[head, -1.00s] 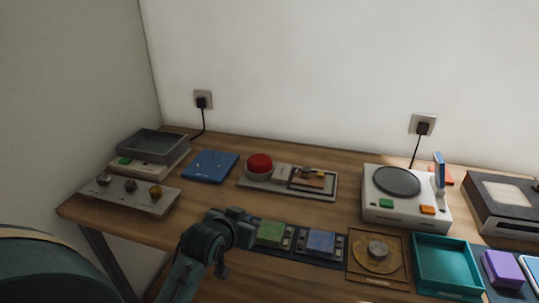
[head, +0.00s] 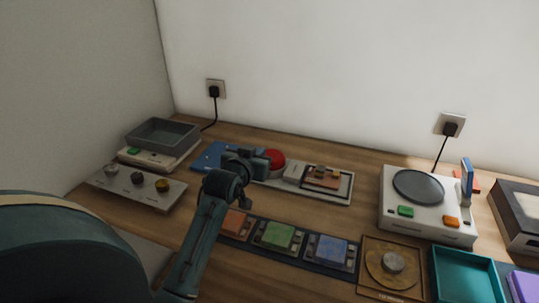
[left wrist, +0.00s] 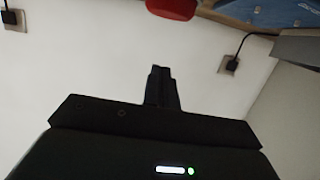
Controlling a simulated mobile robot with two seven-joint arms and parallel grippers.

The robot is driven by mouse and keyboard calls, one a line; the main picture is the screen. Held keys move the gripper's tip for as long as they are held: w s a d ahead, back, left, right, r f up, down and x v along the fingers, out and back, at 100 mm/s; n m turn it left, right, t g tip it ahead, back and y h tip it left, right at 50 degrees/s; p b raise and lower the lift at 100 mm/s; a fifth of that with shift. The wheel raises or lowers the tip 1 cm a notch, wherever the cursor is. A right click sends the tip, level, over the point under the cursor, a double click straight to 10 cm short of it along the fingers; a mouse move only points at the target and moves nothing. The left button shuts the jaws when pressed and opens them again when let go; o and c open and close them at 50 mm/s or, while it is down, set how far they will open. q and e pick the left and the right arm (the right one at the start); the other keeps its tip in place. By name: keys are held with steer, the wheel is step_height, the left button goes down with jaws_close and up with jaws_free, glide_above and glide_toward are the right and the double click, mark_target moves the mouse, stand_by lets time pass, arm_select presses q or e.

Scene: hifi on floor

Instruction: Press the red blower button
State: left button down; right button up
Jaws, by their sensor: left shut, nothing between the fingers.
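The red button (head: 277,157) is a round dome on a grey base plate (head: 335,196) near the back of the wooden table. My left gripper (head: 264,163) is shut and empty, just left of the button and partly in front of it in the head view. I cannot tell whether its tips touch the button. The left wrist view looks upside down; the red button (left wrist: 172,8) is at its top edge, apart in the picture from the closed fingers (left wrist: 162,72). My right gripper is not in view.
A blue mat (head: 208,155) lies behind my gripper. A knob panel (head: 130,190) and a grey tray (head: 163,134) are at left. Coloured tiles, including a green one (head: 278,237), lie in front. A white device (head: 428,220) and a teal tray (head: 437,285) are at right.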

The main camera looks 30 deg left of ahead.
arm_select(q)
glide_above(269, 155)
steer(key=s+d, duration=0.2)
steer(key=s, duration=0.1)
steer(key=shift+a+f, duration=0.1)
steer(key=shift+f, duration=0.8)
steer(key=f, duration=0.3)
steer(key=shift+w+a+f, duration=0.1)
steer(key=shift+w, duration=0.3)
steer(key=shift+f, duration=0.55)
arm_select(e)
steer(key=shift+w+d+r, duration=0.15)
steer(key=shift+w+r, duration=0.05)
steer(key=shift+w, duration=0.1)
